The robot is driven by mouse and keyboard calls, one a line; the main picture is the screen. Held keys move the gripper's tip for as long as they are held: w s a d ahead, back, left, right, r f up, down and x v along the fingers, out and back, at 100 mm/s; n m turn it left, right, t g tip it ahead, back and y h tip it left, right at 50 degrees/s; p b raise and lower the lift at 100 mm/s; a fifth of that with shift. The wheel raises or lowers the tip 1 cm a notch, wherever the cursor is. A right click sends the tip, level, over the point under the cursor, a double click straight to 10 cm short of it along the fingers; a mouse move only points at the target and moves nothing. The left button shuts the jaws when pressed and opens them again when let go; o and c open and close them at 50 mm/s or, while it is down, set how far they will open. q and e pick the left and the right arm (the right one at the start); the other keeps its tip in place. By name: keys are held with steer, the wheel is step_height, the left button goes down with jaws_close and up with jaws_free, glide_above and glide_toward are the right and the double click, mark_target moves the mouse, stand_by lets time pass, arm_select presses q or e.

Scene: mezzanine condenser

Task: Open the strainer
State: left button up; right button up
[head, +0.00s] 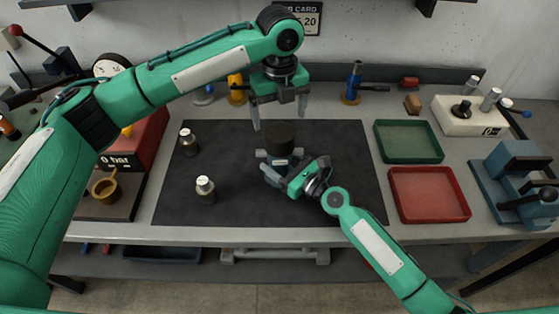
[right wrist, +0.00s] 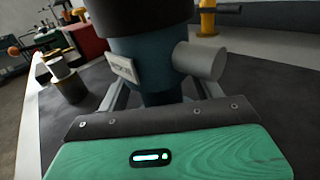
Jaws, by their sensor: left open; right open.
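The strainer stands upright near the middle of the dark mat. It has a wide dark cap (head: 281,136) over a blue-grey body (right wrist: 150,70), with a pale label (right wrist: 122,68) and a grey side stub (right wrist: 199,62). My right gripper (head: 276,172) is open at the body's lower part, with one finger on each side in the right wrist view (right wrist: 163,90); I cannot tell whether they touch it. My left gripper (head: 279,118) is open and empty, fingers pointing down, above the cap in the head view. Its exact height is unclear.
Two small dark jars with pale lids (head: 189,142) (head: 205,188) stand on the mat's left. A green tray (head: 408,142) and a red tray (head: 429,194) lie at right. A red "0 bar" unit (head: 135,140) is at left, a blue vise-like fixture (head: 510,180) far right.

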mark_target(280, 131)
steer(key=shift+a, duration=0.1)
steer(key=shift+w, duration=0.1)
jaws_close()
arm_select(q)
steer(key=m, duration=0.7)
arm_select(e)
steer(key=shift+r, duration=0.15)
arm_select(q)
steer(key=m, duration=0.6)
steer(key=shift+m, duration=0.3)
steer(key=shift+f, duration=4.05)
